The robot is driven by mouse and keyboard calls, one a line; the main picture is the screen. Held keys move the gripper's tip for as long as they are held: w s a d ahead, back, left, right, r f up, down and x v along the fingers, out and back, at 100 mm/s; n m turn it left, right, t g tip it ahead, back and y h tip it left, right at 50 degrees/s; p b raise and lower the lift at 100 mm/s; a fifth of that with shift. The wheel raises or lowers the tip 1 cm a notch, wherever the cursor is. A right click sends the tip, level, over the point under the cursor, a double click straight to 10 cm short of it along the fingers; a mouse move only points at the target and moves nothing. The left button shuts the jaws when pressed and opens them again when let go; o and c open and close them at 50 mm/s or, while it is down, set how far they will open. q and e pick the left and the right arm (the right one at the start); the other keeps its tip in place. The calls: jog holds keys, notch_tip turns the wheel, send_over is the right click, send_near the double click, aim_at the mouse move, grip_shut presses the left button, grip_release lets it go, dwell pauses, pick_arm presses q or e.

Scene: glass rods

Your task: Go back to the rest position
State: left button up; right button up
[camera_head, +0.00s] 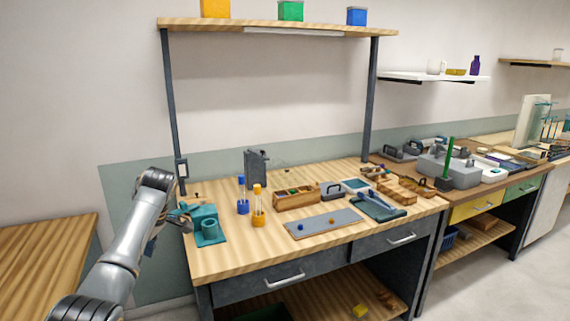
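My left arm comes in from the left and bends near the workbench's left edge. My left gripper (181,218) is small and partly hidden behind my arm, beside a teal fixture (209,230); whether it is open or shut cannot be told, and I see nothing clearly held. My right gripper is not in view. A blue holder with an upright blue rod (242,196) and an orange holder with an upright orange rod (258,205) stand on the bench. A green rod (448,158) stands upright in a dark holder further right.
Another wooden table (40,255) stands at left.

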pick_arm(q)
jog(key=s+d+f+m+h, duration=0.1)
jog(key=s+d+f+m, duration=0.3)
jog(key=f, duration=1)
jog(key=s+a+f+m, duration=0.1)
jog(key=s+f+m, duration=0.2)
jog(key=s+f, duration=0.8)
jog(key=s+d+f+m+h, duration=0.1)
jog(key=d+f+m, duration=0.15)
jog(key=f, duration=1.55)
jog(key=s+d+f+m+h, duration=0.1)
jog(key=s+d+f+m, duration=0.1)
jog(key=s+f, duration=0.65)
jog(key=s+d+f+m, duration=0.1)
jog(key=s+f+m, duration=0.25)
jog(key=s, duration=0.95)
jog(key=s+d+f+m+h, duration=0.1)
jog(key=s+d+f, duration=0.1)
jog(key=s+f, duration=0.7)
jog(key=s+d+m, duration=0.1)
jog(key=s+m, duration=0.1)
jog(key=s, duration=1.3)
jog(key=shift+d+h, duration=0.25)
jog(key=shift+h, duration=0.05)
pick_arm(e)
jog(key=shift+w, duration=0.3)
pick_arm(q)
jog(key=shift+r, duration=0.1)
